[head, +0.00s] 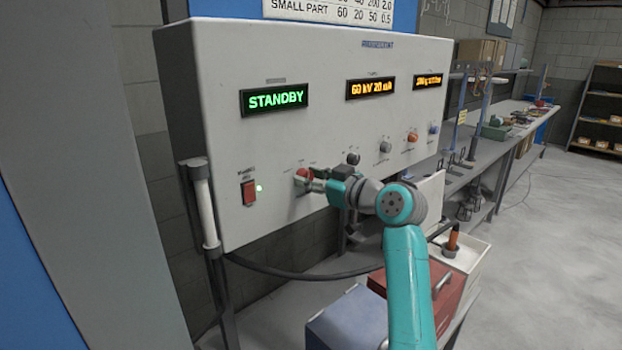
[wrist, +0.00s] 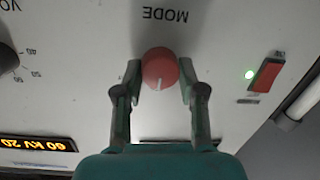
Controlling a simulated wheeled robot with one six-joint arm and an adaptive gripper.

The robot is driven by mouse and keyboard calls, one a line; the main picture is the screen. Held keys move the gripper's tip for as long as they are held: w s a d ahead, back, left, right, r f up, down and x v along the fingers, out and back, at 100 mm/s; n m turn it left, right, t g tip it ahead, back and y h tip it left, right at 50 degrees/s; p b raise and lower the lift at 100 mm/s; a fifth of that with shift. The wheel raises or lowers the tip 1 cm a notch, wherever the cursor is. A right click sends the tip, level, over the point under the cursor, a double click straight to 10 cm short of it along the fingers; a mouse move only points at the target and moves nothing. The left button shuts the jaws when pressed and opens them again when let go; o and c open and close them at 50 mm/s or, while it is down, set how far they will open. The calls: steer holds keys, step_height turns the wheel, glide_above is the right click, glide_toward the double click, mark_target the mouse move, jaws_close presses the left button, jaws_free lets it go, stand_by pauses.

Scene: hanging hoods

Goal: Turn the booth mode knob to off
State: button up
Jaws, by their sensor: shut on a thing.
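The red mode knob (head: 303,175) is on the front of the white control panel (head: 330,130). In the wrist view the knob (wrist: 160,68) lies under the word MODE, which appears upside down, and its pale pointer mark faces the bottom of the picture. My gripper (wrist: 160,80) has one finger on each side of the knob and is shut on it. In the head view my gripper (head: 312,180) reaches the knob from the right. The display above reads STANDBY (head: 274,99) in green. The labels around the knob are too small to read.
A red rocker switch (head: 249,192) with a lit green lamp is left of the knob. Other knobs (head: 385,146) sit to the right. A black cable (head: 300,273) hangs below the panel, above a blue box (head: 350,322) and a red box (head: 440,293).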

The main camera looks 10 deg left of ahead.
steer(key=shift+f, duration=0.1)
stand_by(0.3)
steer(key=o, duration=1.1)
steer(key=shift+o, duration=0.2)
steer(key=shift+d, duration=0.1)
steer(key=v, duration=1.2)
